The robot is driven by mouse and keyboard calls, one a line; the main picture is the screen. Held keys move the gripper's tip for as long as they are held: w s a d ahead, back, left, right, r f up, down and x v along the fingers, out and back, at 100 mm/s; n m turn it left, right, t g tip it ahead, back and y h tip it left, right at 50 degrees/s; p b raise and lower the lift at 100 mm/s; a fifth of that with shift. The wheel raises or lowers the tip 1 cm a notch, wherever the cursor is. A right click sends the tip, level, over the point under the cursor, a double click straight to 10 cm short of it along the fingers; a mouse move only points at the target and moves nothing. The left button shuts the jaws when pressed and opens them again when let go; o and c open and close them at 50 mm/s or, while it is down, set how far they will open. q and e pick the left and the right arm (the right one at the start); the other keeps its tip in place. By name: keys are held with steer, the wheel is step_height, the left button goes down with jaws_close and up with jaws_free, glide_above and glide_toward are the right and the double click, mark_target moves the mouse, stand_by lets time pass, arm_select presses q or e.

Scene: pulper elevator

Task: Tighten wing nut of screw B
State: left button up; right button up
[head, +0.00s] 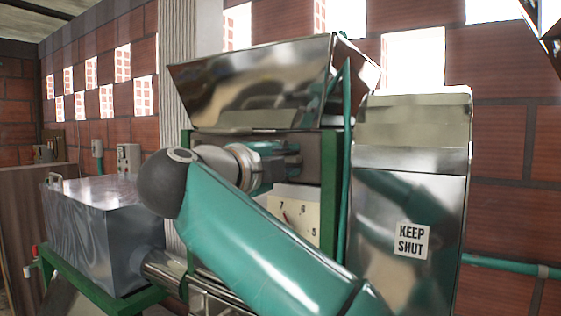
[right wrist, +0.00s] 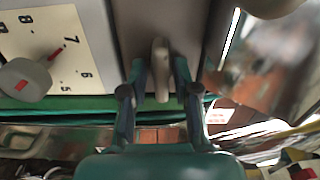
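A light grey wing nut (right wrist: 160,68) stands on a flat grey panel (right wrist: 188,22) in the right wrist view. Its flat wing is seen nearly edge-on. No letter shows beside it, so I cannot tell from a label which screw it is on. My right gripper (right wrist: 159,77) is open, one finger on each side of the wing nut, with a visible gap on both sides. In the head view my right gripper (head: 290,161) is at the machine's front panel, below the hopper; the wing nut is hidden there. My left gripper is not in view.
A cream dial plate (right wrist: 85,45) with numbers and a grey knob (right wrist: 24,80) with a red pointer sits beside the wing nut. The metal hopper (head: 250,85) is above. A steel cover (head: 405,200) marked KEEP SHUT stands to the right, a metal box (head: 95,225) to the left.

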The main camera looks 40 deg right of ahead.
jaws_close()
steer(key=shift+s+a, duration=0.1)
steer(key=shift+a, duration=0.1)
